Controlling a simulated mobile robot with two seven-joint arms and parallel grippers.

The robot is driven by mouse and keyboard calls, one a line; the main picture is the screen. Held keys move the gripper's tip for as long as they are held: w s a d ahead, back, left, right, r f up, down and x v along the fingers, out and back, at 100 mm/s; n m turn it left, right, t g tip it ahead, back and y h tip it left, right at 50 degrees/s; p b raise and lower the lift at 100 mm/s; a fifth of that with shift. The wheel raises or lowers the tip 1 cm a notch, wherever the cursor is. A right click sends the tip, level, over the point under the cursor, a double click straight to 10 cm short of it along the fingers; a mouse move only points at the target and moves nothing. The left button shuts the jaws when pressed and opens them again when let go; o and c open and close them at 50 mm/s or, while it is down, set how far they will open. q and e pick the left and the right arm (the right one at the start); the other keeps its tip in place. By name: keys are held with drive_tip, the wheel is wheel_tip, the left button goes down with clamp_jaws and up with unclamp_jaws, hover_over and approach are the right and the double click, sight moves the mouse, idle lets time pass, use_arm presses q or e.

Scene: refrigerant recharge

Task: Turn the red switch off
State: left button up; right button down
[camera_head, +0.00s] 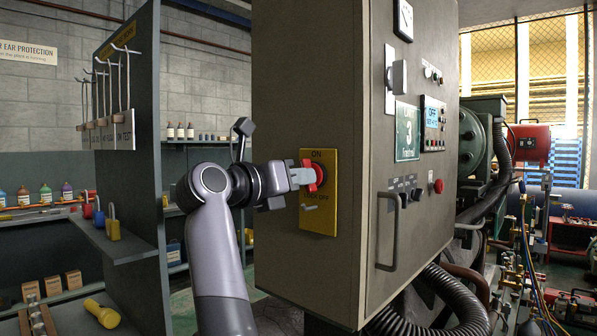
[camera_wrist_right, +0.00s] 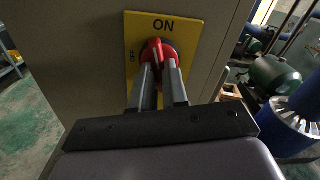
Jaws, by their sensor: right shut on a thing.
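The red switch (camera_head: 316,172) is a rotary handle on a yellow plate (camera_head: 318,222) on the side of a grey-green cabinet. ON is printed at the plate's top. In the right wrist view, the red switch (camera_wrist_right: 157,48) has its handle close to upright, pointing towards ON, with OFF printed to its left. My right gripper (camera_head: 304,177) reaches it from the left in the head view. Its two fingers (camera_wrist_right: 162,72) are shut on the red handle, one on either side, and cover its lower part. My left gripper is not in view.
The cabinet's front (camera_head: 408,235) carries a handle, a display and buttons. A dark panel with hooks and tags (camera_head: 125,150) stands at the left, with a yellow padlock (camera_head: 113,229) on its shelf. Thick black hoses (camera_head: 455,305) run below the cabinet. Gauges and pipes are at the right.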

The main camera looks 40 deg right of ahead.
drive_tip(key=shift+a+n, duration=0.25)
drive_tip(key=shift+n, duration=0.35)
drive_tip(key=shift+p, duration=0.3)
drive_tip(key=n+p, duration=0.3)
drive_tip(key=n, duration=0.1)
drive_tip(key=shift+r, duration=0.1)
drive_tip(key=shift+n+p, duration=0.3)
